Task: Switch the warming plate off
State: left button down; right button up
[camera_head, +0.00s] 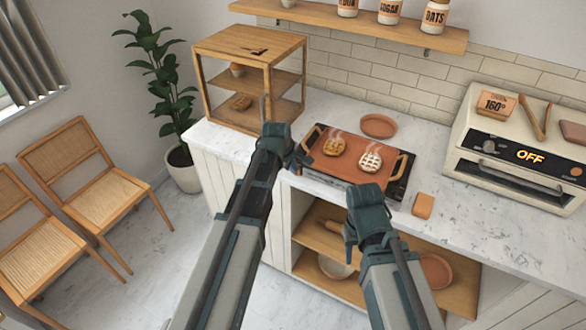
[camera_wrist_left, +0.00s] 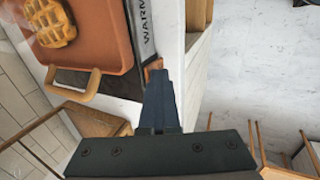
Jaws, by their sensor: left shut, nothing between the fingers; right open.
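The warming plate (camera_head: 397,186) is a dark, flat unit on the marble counter. An orange tray (camera_head: 350,178) with wooden handles and two steaming waffles sits on it. In the left wrist view, its front edge carries letters reading "WARM" (camera_wrist_left: 146,28). A small copper-brown switch part (camera_wrist_left: 153,65) shows by the end of that edge. My left gripper (camera_head: 301,161) is shut and empty at the plate's left front corner. Its fingertips (camera_wrist_left: 157,76) are right at the switch part; I cannot tell whether they touch. My right gripper (camera_head: 349,236) is open and empty in front of the counter.
A wooden display case (camera_head: 250,41) stands to the left, close to my left gripper. An orange block (camera_head: 423,205) lies right of the plate, and a round dish (camera_head: 379,125) behind it. An oven (camera_head: 510,160) displaying "OFF" stands at the right. Open shelves lie below the counter.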

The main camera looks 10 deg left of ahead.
pick_arm(q)
jog(key=shift+w+r, duration=0.1)
jog(key=shift+r, duration=0.05)
jog(key=shift+r+p, duration=0.7)
jog(key=shift+p, duration=0.1)
jog(key=shift+s, duration=0.3)
jog(key=p+v, duration=1)
jog(key=v, duration=0.1)
jog(key=shift+s, duration=0.4)
jog(key=shift+a, duration=0.15)
